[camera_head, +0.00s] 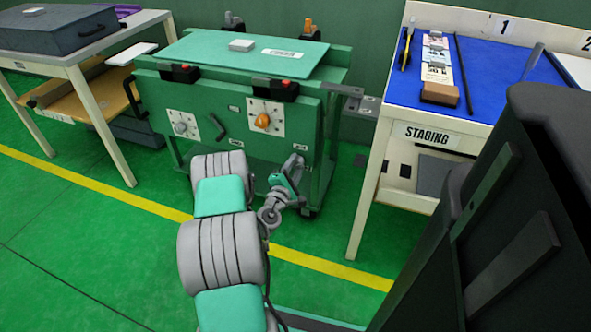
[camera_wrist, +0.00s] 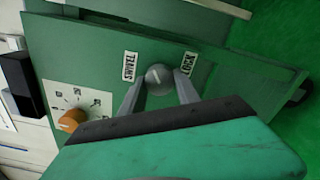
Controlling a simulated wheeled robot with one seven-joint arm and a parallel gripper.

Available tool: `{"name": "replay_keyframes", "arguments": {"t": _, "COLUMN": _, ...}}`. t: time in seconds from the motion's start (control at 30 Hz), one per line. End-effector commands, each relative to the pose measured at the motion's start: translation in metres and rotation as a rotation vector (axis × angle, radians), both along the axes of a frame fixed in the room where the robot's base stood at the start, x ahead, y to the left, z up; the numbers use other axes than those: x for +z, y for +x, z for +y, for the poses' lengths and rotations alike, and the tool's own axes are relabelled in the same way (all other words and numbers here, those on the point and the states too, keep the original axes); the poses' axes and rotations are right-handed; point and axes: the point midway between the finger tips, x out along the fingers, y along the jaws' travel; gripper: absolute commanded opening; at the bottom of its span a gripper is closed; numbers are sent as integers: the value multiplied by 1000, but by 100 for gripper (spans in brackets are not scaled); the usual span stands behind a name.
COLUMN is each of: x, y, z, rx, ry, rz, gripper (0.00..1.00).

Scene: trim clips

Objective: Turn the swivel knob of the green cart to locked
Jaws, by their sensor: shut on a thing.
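The green cart (camera_head: 225,78) stands ahead, its front panel facing me. In the wrist view, the round grey swivel knob (camera_wrist: 159,79) sits on the green panel between a SWIVEL label (camera_wrist: 130,65) and a LOCK label (camera_wrist: 187,63). A short pale mark shows on the knob's face; which label it points to I cannot tell. My gripper (camera_wrist: 160,85) is shut on the knob, one finger on each side. In the head view, my gripper (camera_head: 291,170) is at the lower right of the panel and hides the knob.
An orange knob (camera_head: 262,121) on a white dial plate and a grey knob (camera_head: 180,128) are on the same panel; the orange one also shows in the wrist view (camera_wrist: 71,119). The staging table (camera_head: 403,157) stands close on the right. A table with a dark case (camera_head: 58,32) is left.

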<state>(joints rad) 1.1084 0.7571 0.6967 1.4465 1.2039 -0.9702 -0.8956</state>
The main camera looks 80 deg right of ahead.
Motion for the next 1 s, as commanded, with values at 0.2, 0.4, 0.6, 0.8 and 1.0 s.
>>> {"name": "replay_keyframes", "arguments": {"t": 0.2, "x": -2, "y": 0, "z": 0, "rx": -1, "ry": -20, "rz": -204, "gripper": 0}}
{"name": "replay_keyframes", "arguments": {"t": 0.4, "x": -2, "y": 0, "z": 0, "rx": 0, "ry": -35, "rz": -374, "gripper": 0}}
{"name": "replay_keyframes", "arguments": {"t": 0.6, "x": -1, "y": 0, "z": 0, "rx": 0, "ry": -48, "rz": -508, "gripper": 0}}
{"name": "replay_keyframes", "arguments": {"t": 0.8, "x": 0, "y": 0, "z": 0, "rx": 0, "ry": -55, "rz": -590, "gripper": 0}}
{"name": "replay_keyframes", "arguments": {"t": 1.0, "x": 1, "y": 0, "z": 0, "rx": 0, "ry": -58, "rz": -625, "gripper": 0}}
